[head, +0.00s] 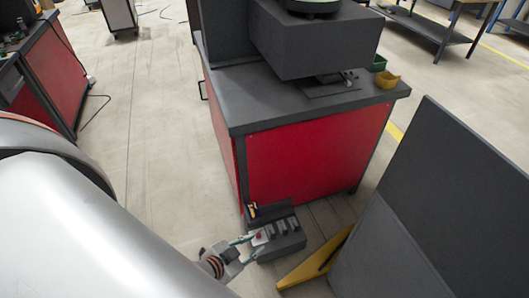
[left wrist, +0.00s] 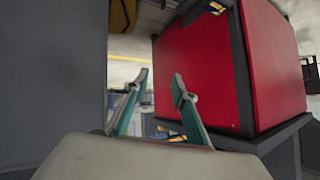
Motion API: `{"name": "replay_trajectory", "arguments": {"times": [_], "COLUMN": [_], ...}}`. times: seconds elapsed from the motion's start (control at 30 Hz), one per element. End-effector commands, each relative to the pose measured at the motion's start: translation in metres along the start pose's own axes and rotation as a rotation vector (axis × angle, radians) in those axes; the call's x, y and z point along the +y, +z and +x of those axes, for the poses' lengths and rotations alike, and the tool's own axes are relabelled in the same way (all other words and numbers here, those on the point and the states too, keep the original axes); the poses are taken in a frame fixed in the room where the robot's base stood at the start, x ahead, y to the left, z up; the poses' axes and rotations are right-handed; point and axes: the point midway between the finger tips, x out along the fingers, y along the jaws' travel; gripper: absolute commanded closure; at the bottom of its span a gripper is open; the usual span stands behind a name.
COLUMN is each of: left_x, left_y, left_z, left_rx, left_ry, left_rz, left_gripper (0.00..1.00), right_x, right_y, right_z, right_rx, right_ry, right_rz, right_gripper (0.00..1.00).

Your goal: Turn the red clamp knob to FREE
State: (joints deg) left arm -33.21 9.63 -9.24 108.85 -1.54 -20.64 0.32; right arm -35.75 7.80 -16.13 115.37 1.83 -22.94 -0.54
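My left gripper (head: 254,244) is low at the near left side of a dark grey unit (head: 284,246) on the floor, which has several small blocks or levers on top. Its two teal fingers are apart, and they also show spread in the left wrist view (left wrist: 160,80), with nothing seen between them. A small reddish spot (head: 259,236) shows by the fingertips; it may be the red clamp knob, but it is too small to read its shape or setting. Whether the fingers touch it I cannot tell. My right gripper is not in view.
A red cabinet (head: 300,163) with a dark top (head: 240,108) stands just behind the unit. A yellow piece (head: 312,262) and a large dark panel (head: 440,200) are to the right. A yellow-and-dark item (head: 253,210) is at the unit's back left.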

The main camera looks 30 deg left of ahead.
Motion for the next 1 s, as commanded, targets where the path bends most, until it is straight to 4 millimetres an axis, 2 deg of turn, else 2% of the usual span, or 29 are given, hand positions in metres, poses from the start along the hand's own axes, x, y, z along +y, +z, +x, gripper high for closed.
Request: {"name": "replay_trajectory", "arguments": {"times": [0.03, 0.1, 0.3, 0.5, 0.6, 0.7, 0.77, 0.9, 1.0], "left_x": [0.000, -0.009, -0.048, -0.052, -0.057, -0.059, -0.059, -0.056, -0.054], "left_y": [0.029, 0.062, 0.162, 0.245, 0.277, 0.300, 0.307, 0.310, 0.305], "left_z": [0.027, 0.059, 0.142, 0.206, 0.233, 0.258, 0.272, 0.297, 0.308], "left_rx": [-0.035, -0.086, -0.267, -0.424, -0.472, -0.485, -0.478, -0.432, -0.400], "left_ry": [-0.007, -0.026, -0.075, -0.063, -0.068, -0.086, -0.107, -0.180, -0.229], "left_rz": [0.083, 0.228, 0.695, 1.323, 1.653, 1.981, 2.163, 2.492, 2.629], "left_gripper": [0.74, 0.74, 0.74, 0.74, 0.74, 0.74, 0.74, 0.74, 0.74], "right_x": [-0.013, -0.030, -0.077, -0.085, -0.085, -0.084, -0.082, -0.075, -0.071], "right_y": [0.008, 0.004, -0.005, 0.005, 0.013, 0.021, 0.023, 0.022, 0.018], "right_z": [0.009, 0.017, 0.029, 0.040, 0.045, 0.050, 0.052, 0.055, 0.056], "right_rx": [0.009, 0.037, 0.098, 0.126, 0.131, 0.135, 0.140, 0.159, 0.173], "right_ry": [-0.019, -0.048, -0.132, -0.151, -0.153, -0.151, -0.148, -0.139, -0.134], "right_rz": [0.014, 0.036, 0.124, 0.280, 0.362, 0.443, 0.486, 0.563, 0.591], "right_gripper": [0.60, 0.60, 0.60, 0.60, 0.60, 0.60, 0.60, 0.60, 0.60]}}
